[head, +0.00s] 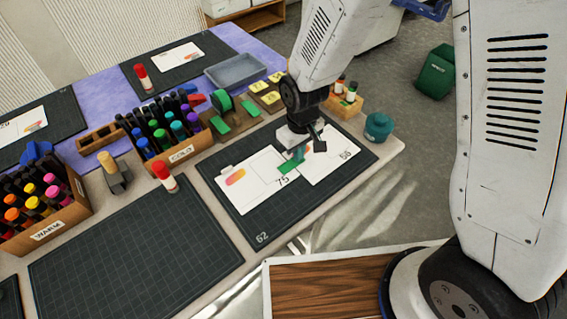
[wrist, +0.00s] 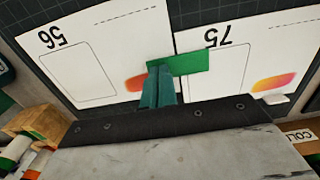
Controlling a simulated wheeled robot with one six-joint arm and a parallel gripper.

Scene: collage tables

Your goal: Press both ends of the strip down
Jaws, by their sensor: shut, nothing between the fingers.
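The green strip (head: 288,167) lies across the seam between two white cards; it also shows in the wrist view (wrist: 190,63). One end is on the card marked 75 (head: 257,191) and the other is on the card marked 56 (head: 333,165). My gripper (head: 299,154) is shut and empty, pointing down at the strip's end on the 56 card. In the wrist view its teal fingertips (wrist: 156,72) overlap that end and hide part of it. I cannot tell whether they touch it. The end on the 75 card is uncovered.
Both cards lie on a dark cutting mat (head: 227,220) marked 62. A box labelled COLD (head: 181,155) with several markers, a grey tray (head: 235,71), a teal jar (head: 378,127) and a small wooden marker holder (head: 345,107) stand around it.

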